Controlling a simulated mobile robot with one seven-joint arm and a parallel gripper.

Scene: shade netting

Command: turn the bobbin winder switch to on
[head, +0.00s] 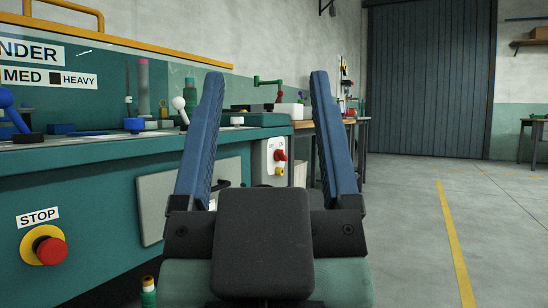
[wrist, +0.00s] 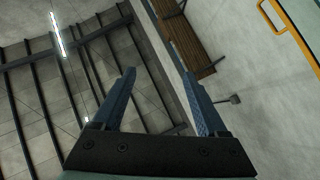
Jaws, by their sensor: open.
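The green machine (head: 100,180) fills the left of the head view, with a cut-off sign (head: 30,52) ending in "NDER". A pale box (head: 268,160) on its far end carries a red knob (head: 280,155) with a yellow one below it. Its small lettering is unreadable, so I cannot tell whether this is the bobbin winder switch. My gripper (head: 267,85) is open, with two blue fingers pointing up and nothing between them. In the wrist view my gripper (wrist: 153,62) is also open and empty, and no switch shows there.
A red STOP button (head: 51,250) is on the machine's near front. Levers with a blue ball (head: 5,97) and a white ball (head: 179,103) stand on its top. A workbench (head: 350,122) is behind. The floor (head: 410,230) at right is clear.

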